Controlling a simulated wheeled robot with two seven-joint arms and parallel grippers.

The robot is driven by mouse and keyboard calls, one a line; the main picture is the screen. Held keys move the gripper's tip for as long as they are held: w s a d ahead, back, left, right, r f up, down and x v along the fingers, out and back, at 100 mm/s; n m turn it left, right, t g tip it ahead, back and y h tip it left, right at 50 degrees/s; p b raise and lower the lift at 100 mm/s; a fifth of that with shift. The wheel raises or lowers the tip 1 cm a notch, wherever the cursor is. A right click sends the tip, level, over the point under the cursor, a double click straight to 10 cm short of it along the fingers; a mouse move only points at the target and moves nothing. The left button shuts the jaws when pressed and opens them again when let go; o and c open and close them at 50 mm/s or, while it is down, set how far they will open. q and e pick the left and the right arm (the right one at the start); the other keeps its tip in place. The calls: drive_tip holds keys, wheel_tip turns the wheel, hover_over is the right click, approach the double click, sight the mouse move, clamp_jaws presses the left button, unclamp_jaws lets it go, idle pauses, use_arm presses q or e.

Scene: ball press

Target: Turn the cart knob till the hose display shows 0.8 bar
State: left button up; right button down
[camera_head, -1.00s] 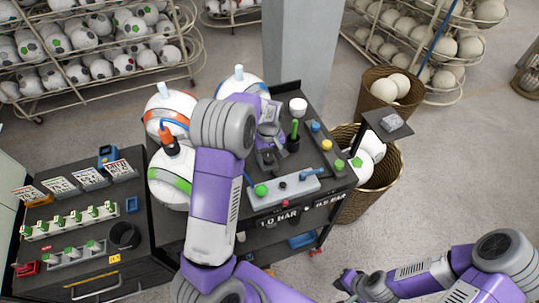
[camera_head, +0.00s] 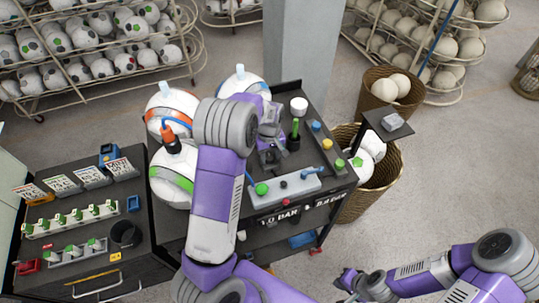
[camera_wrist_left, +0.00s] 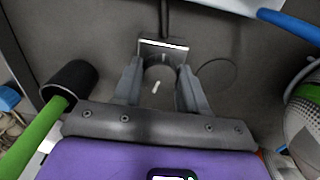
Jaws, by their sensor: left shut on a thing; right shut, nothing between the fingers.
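My left gripper (camera_head: 268,158) is over the dark top of the cart (camera_head: 318,157), pointing down. In the left wrist view its two fingers (camera_wrist_left: 160,76) are shut on the sides of a round grey knob (camera_wrist_left: 158,88) with a short white mark on top. The knob is hidden by the gripper in the head view. A small plate with a bright white edge (camera_wrist_left: 162,46) stands just beyond the knob. I cannot make out a reading on any hose display. My right gripper (camera_head: 345,283) is shut and empty, low in the head view, away from the cart.
Balls in coloured bands, one with an orange-topped fitting (camera_head: 167,134), stand left of my arm. A green-handled tool (camera_head: 295,128) stands in a dark cup on the cart. A grey block with a green button (camera_head: 262,188) lies in front.

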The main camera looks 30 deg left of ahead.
sight(270, 157)
use_arm(q)
drive_tip(key=shift+n, duration=0.3)
drive_tip(key=shift+w+r+n+p, duration=0.1)
drive_tip(key=shift+n+p, duration=0.3)
drive_tip(key=shift+n, duration=2.1)
drive_tip(key=o, duration=1.1)
drive_tip(key=shift+c, duration=0.2)
wheel_tip(270, 157, up, 8)
drive_tip(key=shift+f, duration=0.25)
